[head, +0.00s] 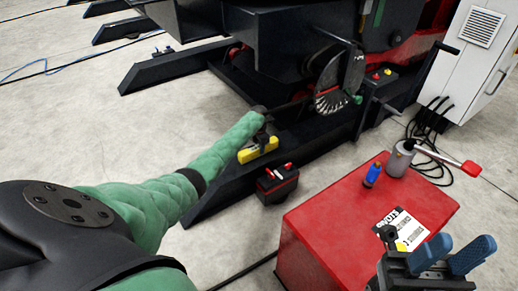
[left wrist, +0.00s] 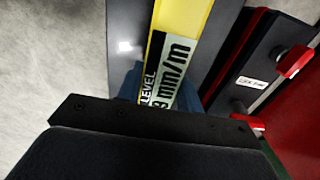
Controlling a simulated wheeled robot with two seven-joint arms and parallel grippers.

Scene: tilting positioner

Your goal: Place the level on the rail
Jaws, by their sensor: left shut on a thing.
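The yellow level (head: 258,150) is in my left gripper (head: 264,128), by the dark rail (head: 225,182) at the foot of the positioner. In the left wrist view the level (left wrist: 180,45) shows its yellow edge and a pale face reading "LEVEL" and "mm/m". It runs along the grey rail surface (left wrist: 126,30). I cannot tell whether it touches the rail. A dark part of my wrist hides the lower end of the level and most of the fingers. My right gripper (head: 452,256) is at the lower right, its blue fingers apart and empty.
A black box with red parts (head: 277,184) stands beside the rail. A red cabinet (head: 330,225) carries a blue bottle (head: 372,174) and a grey can (head: 400,158). A graduated disc (head: 340,80) and crank stand behind. Open floor (head: 110,140) lies at the left.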

